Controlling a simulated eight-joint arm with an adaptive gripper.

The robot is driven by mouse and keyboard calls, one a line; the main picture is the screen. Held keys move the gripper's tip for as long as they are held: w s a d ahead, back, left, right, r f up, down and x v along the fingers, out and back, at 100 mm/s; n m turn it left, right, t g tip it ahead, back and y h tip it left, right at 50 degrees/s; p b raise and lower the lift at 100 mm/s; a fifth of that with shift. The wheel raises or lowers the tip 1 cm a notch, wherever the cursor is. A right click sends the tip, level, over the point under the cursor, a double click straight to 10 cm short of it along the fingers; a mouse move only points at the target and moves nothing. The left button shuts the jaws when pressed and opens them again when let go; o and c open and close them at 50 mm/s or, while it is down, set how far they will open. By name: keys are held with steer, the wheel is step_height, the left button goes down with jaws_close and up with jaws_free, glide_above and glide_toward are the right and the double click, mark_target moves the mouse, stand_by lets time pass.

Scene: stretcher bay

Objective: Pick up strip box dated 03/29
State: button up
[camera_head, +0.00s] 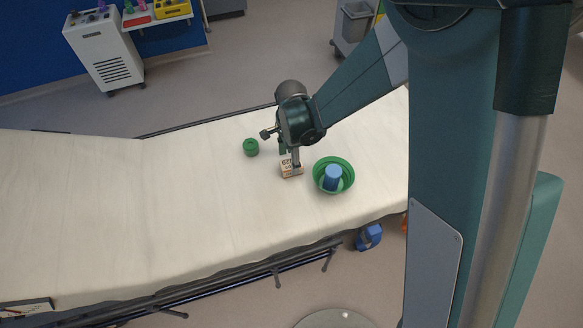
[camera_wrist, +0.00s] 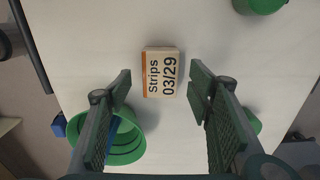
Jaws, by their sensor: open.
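The strip box (camera_wrist: 160,72) is small and cream with an orange edge, and its label reads "Strips 03/29" in the wrist view. It lies on the white stretcher top (camera_head: 190,185). In the head view the box (camera_head: 289,170) is partly covered by my gripper (camera_head: 291,160). In the wrist view my gripper (camera_wrist: 160,88) is open. The box shows between its two fingers, with a gap on each side. I cannot tell how far above the box the fingertips are.
A green bowl (camera_head: 321,182) holding a blue cup (camera_head: 332,178) stands just right of the box. A green round item (camera_head: 251,147) lies to the left and farther back. The stretcher's left part is mostly clear. A white cabinet (camera_head: 104,50) stands on the floor behind.

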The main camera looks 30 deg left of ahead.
steer(key=shift+w+f+b, duration=0.1)
steer(key=shift+f+b, duration=0.45)
steer(key=shift+f, duration=1.5)
steer(key=shift+c, duration=0.4)
steer(key=c, duration=0.9)
